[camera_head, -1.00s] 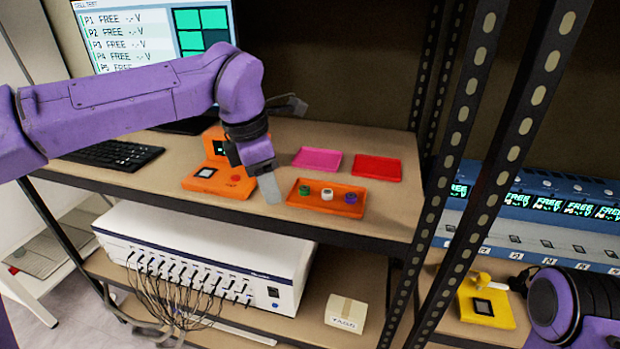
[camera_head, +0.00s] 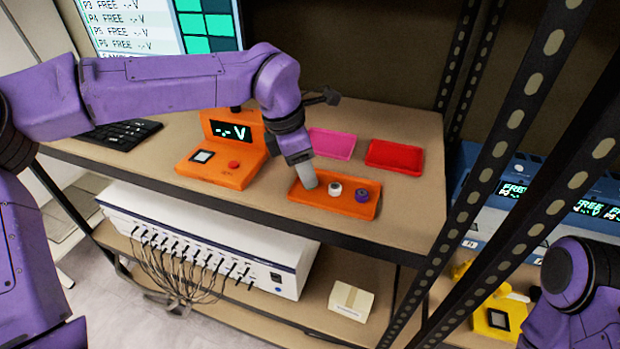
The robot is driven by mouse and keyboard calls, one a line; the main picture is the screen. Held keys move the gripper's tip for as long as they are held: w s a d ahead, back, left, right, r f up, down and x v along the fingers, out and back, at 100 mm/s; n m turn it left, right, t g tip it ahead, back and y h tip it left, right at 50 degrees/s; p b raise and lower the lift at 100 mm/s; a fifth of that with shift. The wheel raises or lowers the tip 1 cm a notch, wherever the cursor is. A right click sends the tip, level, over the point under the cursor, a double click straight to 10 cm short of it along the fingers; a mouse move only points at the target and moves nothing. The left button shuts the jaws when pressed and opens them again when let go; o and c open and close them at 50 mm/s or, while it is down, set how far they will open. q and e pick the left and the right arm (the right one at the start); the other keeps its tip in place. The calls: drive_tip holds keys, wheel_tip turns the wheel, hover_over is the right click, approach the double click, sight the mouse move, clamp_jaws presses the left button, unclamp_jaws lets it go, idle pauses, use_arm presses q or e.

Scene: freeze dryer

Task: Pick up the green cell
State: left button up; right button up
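An orange tray (camera_head: 345,206) lies near the front edge of the shelf. A white cell (camera_head: 335,189) and a purple cell (camera_head: 362,194) stand in it. The green cell does not show; my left gripper covers the tray's left part, where it would be hidden. My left gripper (camera_head: 307,184) points down into the left end of the tray, beside the white cell. I cannot tell whether its fingers are open or shut. My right arm shows at the lower right, but its gripper does not show clearly.
An orange tester (camera_head: 222,168) with a display stands left of the tray. A pink tray (camera_head: 331,143) and a red tray (camera_head: 394,157) lie behind. A perforated rack post (camera_head: 512,145) stands to the right. A keyboard (camera_head: 118,134) is at the left.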

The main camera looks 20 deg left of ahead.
use_arm(q)
drive_tip(key=shift+x, duration=0.85)
drive_tip(key=shift+a, duration=0.1)
clamp_jaws()
wheel_tip(320, 180, up, 3)
drive_tip(key=shift+f, duration=0.15)
drive_tip(key=s+d+r+b, duration=0.4)
drive_tip(key=s+r, duration=0.6)
drive_tip(key=s, duration=0.3)
drive_tip(key=shift+s+d+r, duration=0.15)
drive_tip(key=shift+d, duration=0.3)
